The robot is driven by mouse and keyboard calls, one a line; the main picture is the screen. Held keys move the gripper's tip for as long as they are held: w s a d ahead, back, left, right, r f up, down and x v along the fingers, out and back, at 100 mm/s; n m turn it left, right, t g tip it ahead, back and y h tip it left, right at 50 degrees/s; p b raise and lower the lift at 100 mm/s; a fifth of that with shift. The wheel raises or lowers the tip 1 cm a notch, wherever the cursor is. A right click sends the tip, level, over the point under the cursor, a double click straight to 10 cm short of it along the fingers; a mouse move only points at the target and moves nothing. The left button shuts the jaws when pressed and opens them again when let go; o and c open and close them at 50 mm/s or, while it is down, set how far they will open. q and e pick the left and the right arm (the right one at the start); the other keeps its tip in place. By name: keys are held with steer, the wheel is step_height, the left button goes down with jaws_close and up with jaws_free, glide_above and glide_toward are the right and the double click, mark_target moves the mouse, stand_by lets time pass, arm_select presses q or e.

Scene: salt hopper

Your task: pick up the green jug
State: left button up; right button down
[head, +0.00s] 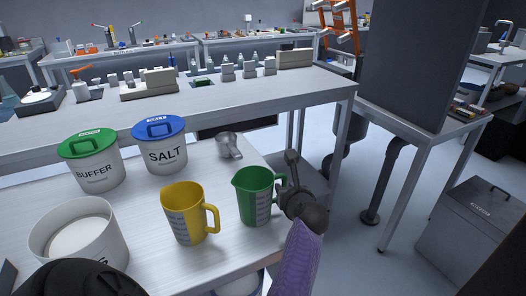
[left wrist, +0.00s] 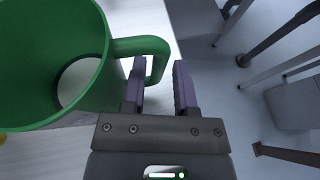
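The green jug (head: 257,196) stands upright near the right edge of the white table, its handle toward the right. In the left wrist view the jug (left wrist: 50,60) fills the left side, open top facing the camera. Its handle (left wrist: 152,46) reaches toward the purple fingers. My left gripper (head: 289,188) is at the handle side of the jug in the head view. In the wrist view its fingers (left wrist: 160,82) are apart, with the handle's outer part between or just beyond them; contact cannot be told. My right gripper is not in view.
A yellow jug (head: 186,214) stands left of the green one. A metal scoop (head: 229,146) lies behind. BUFFER (head: 95,172) and SALT (head: 164,156) tubs and an open white tub (head: 110,231) stand to the left. Open floor lies right of the table.

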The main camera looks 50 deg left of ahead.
arm_select(q)
steer(key=shift+w+a+f, duration=0.2)
steer(key=shift+w+a, duration=0.05)
steer(key=shift+a, duration=0.2)
steer(key=shift+s+d+r, duration=0.1)
steer(key=shift+r, duration=0.05)
jaws_close()
stand_by(0.8)
